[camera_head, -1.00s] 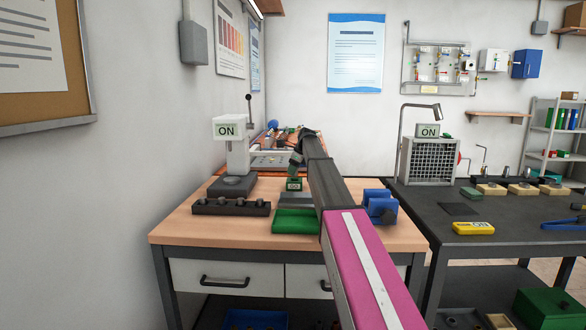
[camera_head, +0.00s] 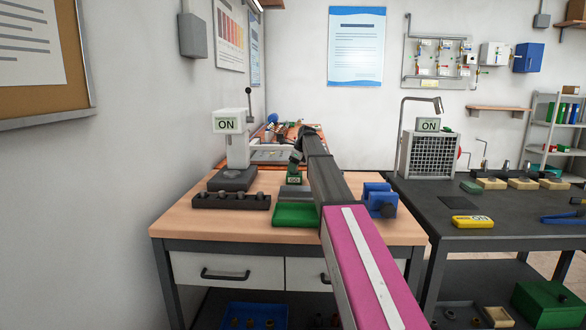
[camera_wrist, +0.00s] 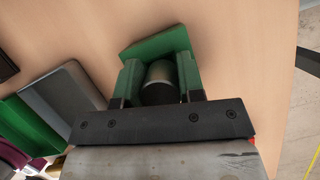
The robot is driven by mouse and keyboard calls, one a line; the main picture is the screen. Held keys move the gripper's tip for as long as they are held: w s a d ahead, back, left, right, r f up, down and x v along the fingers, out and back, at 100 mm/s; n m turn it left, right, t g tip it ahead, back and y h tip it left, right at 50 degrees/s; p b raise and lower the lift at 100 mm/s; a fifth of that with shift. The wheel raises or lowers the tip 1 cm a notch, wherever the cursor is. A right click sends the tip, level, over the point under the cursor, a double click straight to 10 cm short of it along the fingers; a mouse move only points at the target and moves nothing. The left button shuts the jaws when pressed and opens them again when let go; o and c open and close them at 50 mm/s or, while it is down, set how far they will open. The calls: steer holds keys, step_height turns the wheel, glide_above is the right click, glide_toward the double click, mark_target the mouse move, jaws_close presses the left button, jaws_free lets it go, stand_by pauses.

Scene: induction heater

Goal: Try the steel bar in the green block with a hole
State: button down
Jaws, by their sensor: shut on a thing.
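My gripper (camera_wrist: 160,80), with two green fingers, is shut on the steel bar (camera_wrist: 159,74), a short grey cylinder with a dark near end. The green block (camera_wrist: 150,44) lies just beyond the fingers in the wrist view, on the wooden bench. The bar hides its hole, so I cannot tell whether the bar's far end is in it. In the head view, the green block (camera_head: 293,179) shows a small ON sign, and my gripper (camera_head: 295,166) is right above it, small and partly hidden by my arm.
A grey plate (camera_head: 296,193) and a green tray (camera_head: 296,215) lie in front of the block. A black rack (camera_head: 231,201) with several grey pieces and a white press (camera_head: 237,150) stand to the left. A blue fixture (camera_head: 378,198) stands right of my arm.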

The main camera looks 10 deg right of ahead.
steer(key=shift+s+f, duration=0.15)
steer(key=shift+f, duration=0.55)
stand_by(0.6)
steer(key=c, duration=0.7)
jaws_free()
steer(key=shift+s, duration=0.1)
steer(key=shift+f, duration=0.1)
steer(key=shift+s, duration=0.15)
steer(key=shift+c, duration=0.5)
steer(key=shift+o, duration=0.7)
steer(key=w+v, duration=0.1)
steer(key=v, duration=1)
steer(key=shift+r, duration=0.5)
steer(key=shift+s, duration=0.1)
